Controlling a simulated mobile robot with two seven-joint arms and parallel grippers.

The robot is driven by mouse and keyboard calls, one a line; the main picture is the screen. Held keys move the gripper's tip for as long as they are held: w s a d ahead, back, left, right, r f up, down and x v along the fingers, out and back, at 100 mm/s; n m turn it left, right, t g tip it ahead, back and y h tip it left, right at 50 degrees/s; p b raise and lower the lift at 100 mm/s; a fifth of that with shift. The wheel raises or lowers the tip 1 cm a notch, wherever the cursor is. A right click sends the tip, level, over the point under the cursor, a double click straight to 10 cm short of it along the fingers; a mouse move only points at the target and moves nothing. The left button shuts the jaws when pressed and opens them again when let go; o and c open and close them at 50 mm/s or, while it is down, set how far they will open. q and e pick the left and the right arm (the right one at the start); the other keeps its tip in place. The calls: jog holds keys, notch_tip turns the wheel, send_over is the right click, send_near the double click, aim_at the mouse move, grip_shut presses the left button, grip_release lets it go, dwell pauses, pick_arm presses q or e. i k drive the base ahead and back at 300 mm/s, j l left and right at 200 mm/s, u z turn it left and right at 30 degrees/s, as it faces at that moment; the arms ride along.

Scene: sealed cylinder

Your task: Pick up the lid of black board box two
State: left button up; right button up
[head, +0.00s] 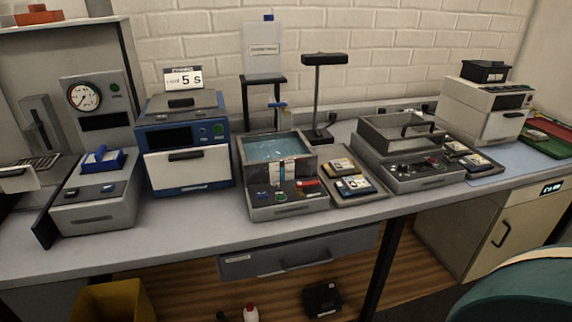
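A small black box (485,71) sits on top of the white machine at the right end of the bench, and its top looks closed. Another black box (322,299) lies low under the bench, near the bottom of the head view. I can read no number on either box, so I cannot tell which one is box two. Whether either top is a separate lid is too small to tell. Neither of my grippers is in the head view.
The grey bench (190,222) is crowded with machines: a blue-fronted unit (188,165), a water bath (275,148) and a lidded grey unit (400,130). A yellow bin (113,302) stands below. A teal rounded object (520,290) fills the lower right. The bench's front strip is clear.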

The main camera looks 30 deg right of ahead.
aim_at(323, 298)
jog(key=z, duration=1.3)
